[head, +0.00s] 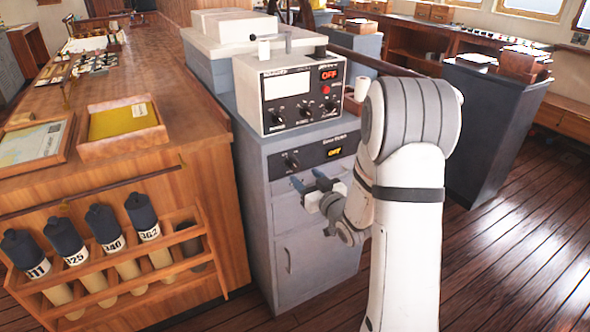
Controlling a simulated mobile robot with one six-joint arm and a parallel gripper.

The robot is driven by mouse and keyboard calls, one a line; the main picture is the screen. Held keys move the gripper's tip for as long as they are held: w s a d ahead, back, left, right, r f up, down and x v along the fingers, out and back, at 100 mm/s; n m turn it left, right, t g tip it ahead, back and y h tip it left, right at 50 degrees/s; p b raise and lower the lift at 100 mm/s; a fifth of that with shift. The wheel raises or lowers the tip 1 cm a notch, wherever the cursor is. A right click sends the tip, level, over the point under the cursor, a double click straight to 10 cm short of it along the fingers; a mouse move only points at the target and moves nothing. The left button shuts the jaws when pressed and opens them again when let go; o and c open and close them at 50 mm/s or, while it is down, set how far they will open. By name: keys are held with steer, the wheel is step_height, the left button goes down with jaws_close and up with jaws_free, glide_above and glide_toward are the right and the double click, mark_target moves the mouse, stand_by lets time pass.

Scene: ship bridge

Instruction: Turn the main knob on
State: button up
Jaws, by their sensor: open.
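A black knob (291,160) sits on the dark panel of the grey cabinet (258,200). A small yellow display (334,152) is to its right; its word looks like OFF. The small label above is too blurred to read, so I cannot confirm this is the main knob. A white instrument box (262,104) on top has several black knobs (304,112) and a red OFF display (328,75). My gripper (309,180), with blue fingertips, is open and empty in front of the cabinet, just below the panel. I see no contact with the knob.
A wooden chart table (190,110) with a rack (110,262) of several rolled tubes stands close on the left. A dark grey console (482,125) stands at the right. The wooden floor (510,240) at the right is clear.

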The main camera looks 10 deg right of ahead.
mark_target(296, 167)
steer(key=x, duration=0.6)
steer(key=shift+c, duration=0.4)
